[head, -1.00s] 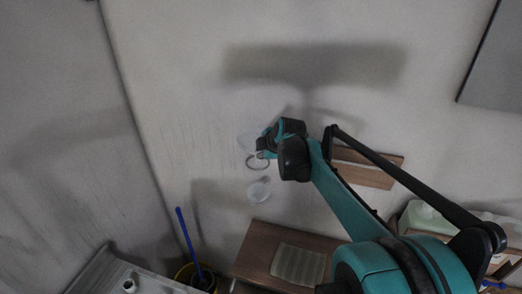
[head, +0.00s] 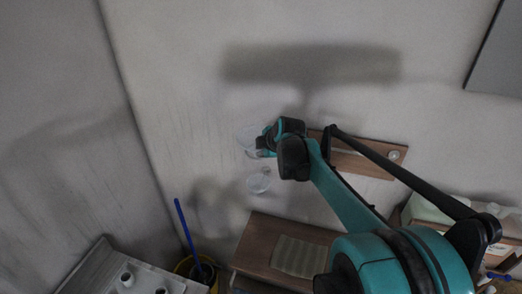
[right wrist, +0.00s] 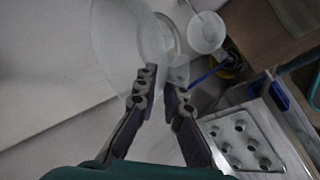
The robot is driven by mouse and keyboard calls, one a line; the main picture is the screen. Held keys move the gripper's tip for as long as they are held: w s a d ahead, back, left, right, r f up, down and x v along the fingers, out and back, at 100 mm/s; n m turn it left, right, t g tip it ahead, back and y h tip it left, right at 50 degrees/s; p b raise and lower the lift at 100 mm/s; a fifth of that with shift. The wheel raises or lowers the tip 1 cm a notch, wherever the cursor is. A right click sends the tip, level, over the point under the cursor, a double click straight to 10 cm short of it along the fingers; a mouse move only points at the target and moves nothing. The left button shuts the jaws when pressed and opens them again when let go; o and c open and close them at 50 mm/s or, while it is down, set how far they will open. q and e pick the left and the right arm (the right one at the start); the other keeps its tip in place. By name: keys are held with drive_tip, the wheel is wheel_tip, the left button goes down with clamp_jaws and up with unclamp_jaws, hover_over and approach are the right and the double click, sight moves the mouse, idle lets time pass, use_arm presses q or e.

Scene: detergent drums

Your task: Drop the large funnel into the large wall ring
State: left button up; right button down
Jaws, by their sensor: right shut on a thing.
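The large funnel (head: 247,136) is translucent and pale. In the right wrist view its wide cone (right wrist: 118,42) fills the upper left. My right gripper (head: 265,143) is shut on the funnel's edge; in the right wrist view its fingertips (right wrist: 161,80) meet at the funnel's lower right side. The large wall ring (head: 253,154) shows faintly just under the funnel in the head view, largely covered by funnel and gripper. I cannot tell whether the funnel's tip is inside it. My left gripper is not in view.
A smaller translucent funnel-like piece (head: 259,181) is on the wall below. A wooden wall board (head: 372,158) is behind my arm. Below are a wooden shelf (head: 262,238), a yellow bucket (head: 185,266) with a blue stick (head: 184,224), and a grey rack (head: 98,272) with holes.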

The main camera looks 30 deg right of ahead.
drive_tip(key=c, duration=1.6)
unclamp_jaws()
drive_tip(key=shift+o, duration=0.2)
drive_tip(key=v, duration=1.2)
drive_tip(key=s+a+f+m+b, duration=0.4)
drive_tip(key=f+b, duration=0.7)
drive_tip(key=f, duration=0.6)
drive_tip(key=s+a+f+m+g+y+b, duration=0.1)
drive_tip(key=s+a+f+m+b, duration=0.4)
drive_tip(key=a+f+b, duration=0.4)
drive_tip(key=s+a+f+m+b, duration=0.4)
drive_tip(key=f+b, duration=0.9)
drive_tip(key=f, duration=1.1)
drive_tip(key=s+a, duration=0.2)
drive_tip(key=a, duration=0.1)
drive_tip(key=shift+s+f+m+g, duration=0.2)
drive_tip(key=shift+f+m+g, duration=0.1)
drive_tip(key=shift+f+m, duration=0.1)
